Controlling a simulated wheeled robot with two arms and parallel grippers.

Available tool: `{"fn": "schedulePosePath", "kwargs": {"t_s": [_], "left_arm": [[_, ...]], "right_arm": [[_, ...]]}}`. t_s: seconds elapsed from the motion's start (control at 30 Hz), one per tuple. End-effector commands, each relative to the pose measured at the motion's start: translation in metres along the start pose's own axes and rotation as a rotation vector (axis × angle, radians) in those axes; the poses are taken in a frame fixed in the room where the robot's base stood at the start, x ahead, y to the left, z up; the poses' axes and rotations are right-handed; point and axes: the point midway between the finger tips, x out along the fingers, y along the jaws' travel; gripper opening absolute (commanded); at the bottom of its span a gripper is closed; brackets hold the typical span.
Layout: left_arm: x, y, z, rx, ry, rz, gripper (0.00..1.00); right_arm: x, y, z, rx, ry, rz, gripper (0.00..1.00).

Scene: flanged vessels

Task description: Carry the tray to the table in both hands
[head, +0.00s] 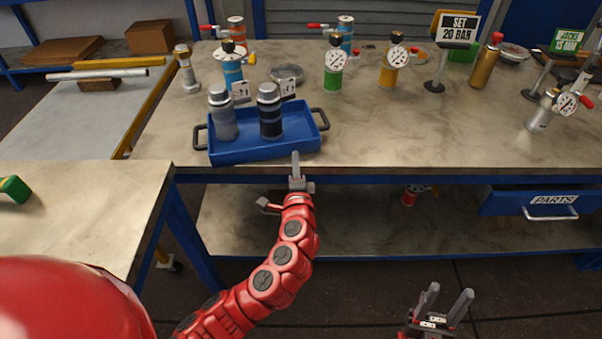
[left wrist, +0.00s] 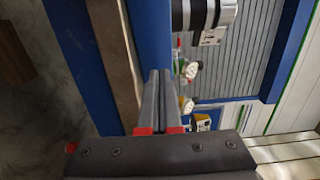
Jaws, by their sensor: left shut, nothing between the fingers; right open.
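A blue tray (head: 220,156) lies near the front edge of the back workbench, with a dark handle on its left end (head: 199,136) and another on its right end (head: 322,119). A grey bottle (head: 222,118) and a black banded bottle (head: 270,114) stand upright in it. My left gripper (head: 295,160) is shut and empty, just in front of the tray's front right part; I cannot tell whether it touches. The left wrist view shows its closed fingers (left wrist: 160,78) beside the blue tray wall (left wrist: 151,35). My right gripper (head: 447,298) is open and empty, low in front of the bench.
Gauged vessels, including a green one (head: 334,78) and a yellow one (head: 388,75), stand behind and right of the tray on the workbench (head: 420,135). A nearer table (head: 80,215) at left holds a green object (head: 15,189).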

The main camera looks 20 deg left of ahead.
Motion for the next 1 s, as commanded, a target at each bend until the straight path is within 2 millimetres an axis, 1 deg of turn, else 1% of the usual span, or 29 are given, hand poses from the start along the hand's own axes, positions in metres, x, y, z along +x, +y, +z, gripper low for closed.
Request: {"fn": "schedulePosePath", "kwargs": {"t_s": [0.03,0.07,0.2,0.63,0.8,0.9,1.0], "left_arm": [[0.005,-0.001,0.007,0.000,-0.005,0.001,0.00],[0.008,-0.001,0.009,0.001,-0.006,0.001,0.00],[0.015,-0.001,0.015,0.001,-0.002,0.000,0.00],[0.018,0.000,0.018,0.001,-0.001,0.000,0.00],[0.039,-0.003,0.041,0.002,-0.006,-0.003,0.00],[0.051,-0.001,0.054,0.003,-0.009,0.001,0.00],[0.057,0.000,0.059,0.002,-0.003,0.000,0.00]], "right_arm": [[0.003,0.000,-0.001,0.000,0.000,0.000,0.50],[0.003,0.000,-0.001,0.000,0.000,0.000,0.50],[0.004,0.000,-0.001,0.000,0.000,0.000,0.50],[0.005,0.000,-0.001,0.000,0.000,0.000,0.50],[0.009,0.001,-0.002,0.000,0.000,0.000,0.50],[0.011,0.001,-0.002,0.000,0.000,0.000,0.50],[0.011,0.001,-0.002,0.000,0.000,0.000,0.50]]}}
